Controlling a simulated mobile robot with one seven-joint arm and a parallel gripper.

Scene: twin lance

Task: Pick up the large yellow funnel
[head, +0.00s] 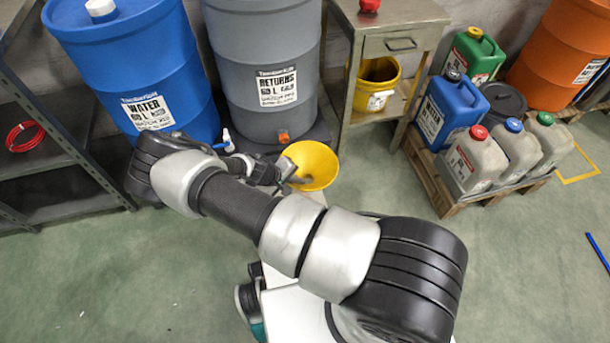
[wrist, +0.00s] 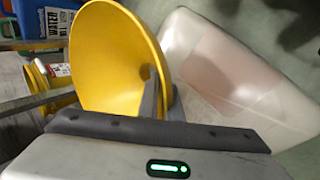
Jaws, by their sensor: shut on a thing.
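The large yellow funnel (head: 318,158) is in the middle of the head view, with its wide mouth facing up toward the camera. My gripper (head: 292,174) is at its left side, with a finger reaching over the rim into the bowl. In the wrist view the funnel (wrist: 105,55) fills the upper left, and a grey finger of my gripper (wrist: 152,100) lies against its inner wall. The gripper is shut on the funnel's wall. The funnel's spout is hidden, so I cannot tell whether it touches anything below.
A pale translucent container (wrist: 245,75) is close beside the funnel in the wrist view. Blue (head: 135,75) and grey (head: 268,75) drums stand behind. A bench (head: 390,25) holds a yellow bucket (head: 377,85); jerrycans stand on a pallet (head: 440,195) at right. The floor at lower right is mostly clear.

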